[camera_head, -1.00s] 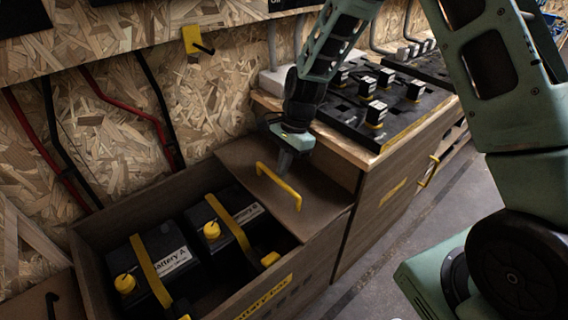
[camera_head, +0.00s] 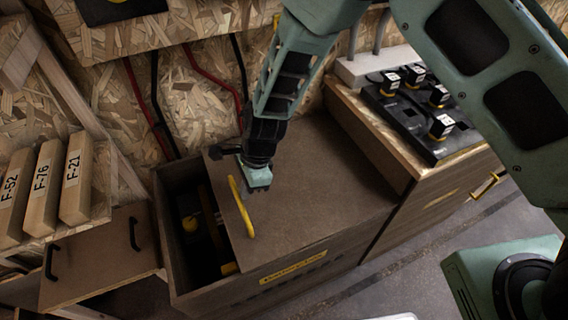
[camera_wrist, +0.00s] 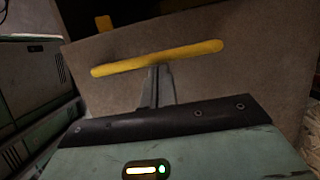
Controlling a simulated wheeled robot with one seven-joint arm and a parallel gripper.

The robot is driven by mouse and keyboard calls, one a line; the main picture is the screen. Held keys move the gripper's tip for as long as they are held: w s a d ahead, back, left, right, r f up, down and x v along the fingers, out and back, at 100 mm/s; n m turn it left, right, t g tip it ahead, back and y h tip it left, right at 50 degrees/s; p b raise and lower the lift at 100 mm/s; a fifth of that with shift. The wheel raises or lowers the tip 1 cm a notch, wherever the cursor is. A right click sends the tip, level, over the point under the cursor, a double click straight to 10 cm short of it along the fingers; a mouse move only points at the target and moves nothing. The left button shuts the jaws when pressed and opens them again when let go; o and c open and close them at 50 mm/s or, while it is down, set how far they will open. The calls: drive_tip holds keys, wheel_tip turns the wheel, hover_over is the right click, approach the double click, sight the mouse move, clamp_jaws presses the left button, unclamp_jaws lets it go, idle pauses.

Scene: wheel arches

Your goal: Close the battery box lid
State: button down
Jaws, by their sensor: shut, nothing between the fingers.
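The battery box (camera_head: 180,268) is a brown wooden box with a yellow label on its front. Its brown lid (camera_head: 310,190) covers the right and middle part, and the left end is open. A dark battery with a yellow strap (camera_head: 207,215) shows in the opening. The lid's yellow handle (camera_head: 241,207) stands near its left edge and also crosses the wrist view (camera_wrist: 160,57). My gripper (camera_head: 258,186) is shut and empty, over the lid just right of the handle. In the wrist view the fingers (camera_wrist: 158,78) point at the handle; whether they touch it I cannot tell.
A workbench (camera_head: 400,150) with black blocks on a dark tray stands to the right. A shelf with labelled wooden blocks (camera_head: 40,190) and cabinet doors with black handles are at the left. Cables hang on the back wall.

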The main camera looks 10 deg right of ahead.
drive_tip(key=s+a+p, duration=0.1)
drive_tip(key=s+a, duration=0.1)
drive_tip(key=a, duration=0.6)
drive_tip(key=s+a+p, duration=0.2)
drive_tip(key=s+a, duration=0.1)
drive_tip(key=a, duration=0.5)
drive_tip(key=shift+s, duration=0.15)
drive_tip(key=shift+a, duration=0.2)
drive_tip(key=shift+r, duration=0.1)
